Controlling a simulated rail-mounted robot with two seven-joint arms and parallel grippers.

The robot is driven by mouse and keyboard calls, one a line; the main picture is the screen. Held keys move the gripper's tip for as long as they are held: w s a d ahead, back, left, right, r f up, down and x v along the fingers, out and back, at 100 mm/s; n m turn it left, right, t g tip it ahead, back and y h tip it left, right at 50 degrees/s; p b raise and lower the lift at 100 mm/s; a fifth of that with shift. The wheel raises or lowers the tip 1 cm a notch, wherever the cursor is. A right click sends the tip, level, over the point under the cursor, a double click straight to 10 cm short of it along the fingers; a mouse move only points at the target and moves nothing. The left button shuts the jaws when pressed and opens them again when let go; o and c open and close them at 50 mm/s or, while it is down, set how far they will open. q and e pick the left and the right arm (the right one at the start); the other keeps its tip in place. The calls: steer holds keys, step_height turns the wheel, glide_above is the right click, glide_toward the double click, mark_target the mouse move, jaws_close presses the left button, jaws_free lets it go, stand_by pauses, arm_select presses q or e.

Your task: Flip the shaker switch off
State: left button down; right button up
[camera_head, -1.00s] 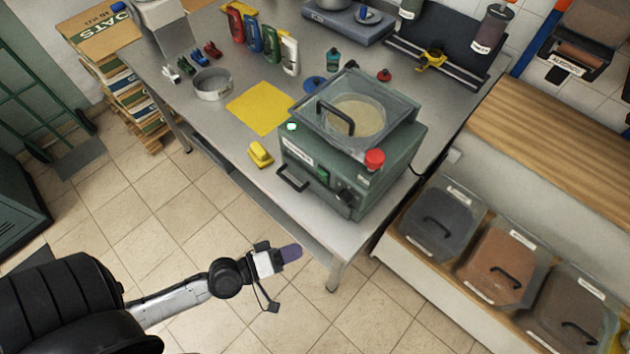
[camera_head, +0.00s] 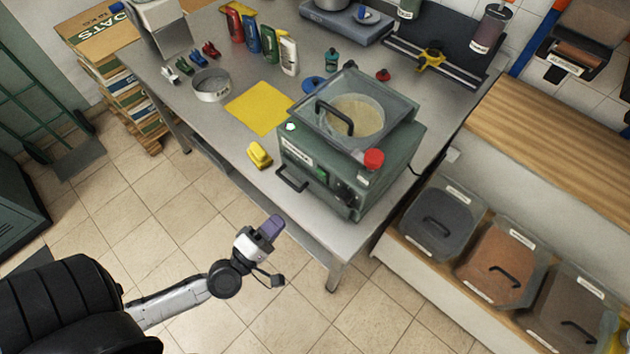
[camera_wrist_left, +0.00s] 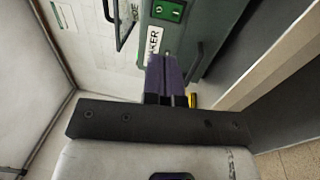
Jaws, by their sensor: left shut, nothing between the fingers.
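The shaker (camera_head: 390,165) is a dark green box near the table's front corner, with a clear lid and a round sieve on top. Its green switch (camera_head: 322,176) is on the front face, between a black handle and a dark knob. The switch also shows at the top of the left wrist view (camera_wrist_left: 168,10), beside the label; I cannot tell which way it is set. My left gripper (camera_head: 271,227) is shut and empty, its purple fingers apart from the shaker and in front of the table edge. In the left wrist view the fingers (camera_wrist_left: 165,78) point toward the shaker's front, below the switch.
A red mushroom button (camera_head: 374,159) sits on the shaker's corner. A black handle (camera_head: 291,179) sticks out in front. A yellow block (camera_head: 259,155) and a yellow sheet (camera_head: 260,108) lie to the left. Lidded bins (camera_head: 443,222) stand on the right. The floor before the table is clear.

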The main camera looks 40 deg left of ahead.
mark_target(322, 176)
arm_select(q)
steer(key=w+p, duration=0.1)
steer(key=w, duration=0.3)
steer(key=w+r+p, duration=0.1)
steer(key=w, duration=0.3)
steer(key=w+r+p, duration=0.1)
steer(key=w, duration=0.3)
steer(key=shift+w+p, duration=0.1)
steer(key=shift+p, duration=0.3)
steer(key=shift+w, duration=0.8)
arm_select(e)
steer(key=shift+a+r, duration=0.1)
steer(key=shift+r, duration=1.95)
